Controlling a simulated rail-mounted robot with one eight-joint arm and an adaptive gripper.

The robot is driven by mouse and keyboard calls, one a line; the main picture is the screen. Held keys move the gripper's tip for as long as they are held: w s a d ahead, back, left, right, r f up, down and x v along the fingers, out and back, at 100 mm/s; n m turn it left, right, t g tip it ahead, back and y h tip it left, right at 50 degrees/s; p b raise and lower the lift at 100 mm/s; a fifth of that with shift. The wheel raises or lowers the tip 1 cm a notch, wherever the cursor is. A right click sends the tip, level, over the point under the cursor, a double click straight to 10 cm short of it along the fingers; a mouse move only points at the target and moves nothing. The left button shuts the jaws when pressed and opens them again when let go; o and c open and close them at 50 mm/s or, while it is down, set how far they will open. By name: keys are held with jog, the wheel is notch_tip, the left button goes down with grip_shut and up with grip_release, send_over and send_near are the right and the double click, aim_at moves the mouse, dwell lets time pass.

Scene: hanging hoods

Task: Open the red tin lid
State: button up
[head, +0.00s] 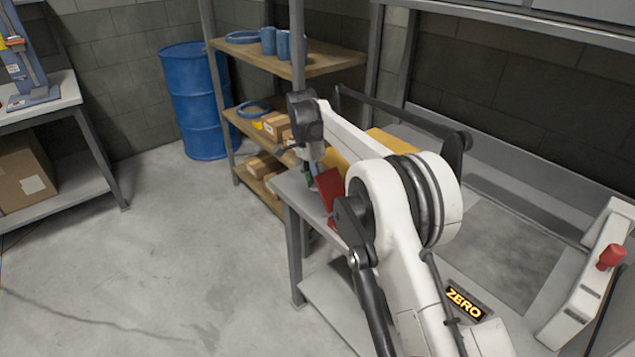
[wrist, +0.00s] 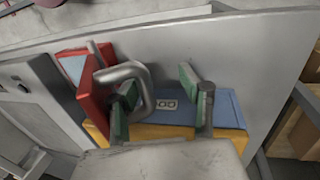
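In the wrist view, a red lid-like panel (wrist: 93,88) stands tilted at the left, with a pale blue patch behind its upper edge. A thick grey bent handle (wrist: 150,72) is beside it, in front of my left finger. My gripper (wrist: 158,86) has two green-padded fingers spread apart; the left one is close to the handle and red panel. Whether it touches them I cannot tell. In the head view the red panel (head: 330,192) shows at the table's near-left edge, beside my gripper (head: 311,176), which is small and partly hidden by my arm.
A blue-topped, yellow-sided box (wrist: 226,108) lies beneath my fingers on the grey table (wrist: 250,50). A shelf with cartons (head: 277,126) stands behind. A blue barrel (head: 190,100) is farther back. At the right are a white stand with a red knob (head: 611,256) and a ZERO sign (head: 464,302).

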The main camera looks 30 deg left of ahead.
jog(key=shift+r, duration=0.25)
jog(key=shift+d+r, duration=0.1)
jog(key=shift+d, duration=0.1)
jog(key=shift+r, duration=0.15)
jog(key=s+v, duration=0.1)
jog(key=v, duration=1)
jog(key=shift+w+r, duration=0.25)
jog(key=shift+w, duration=0.2)
jog(key=shift+a, duration=0.1)
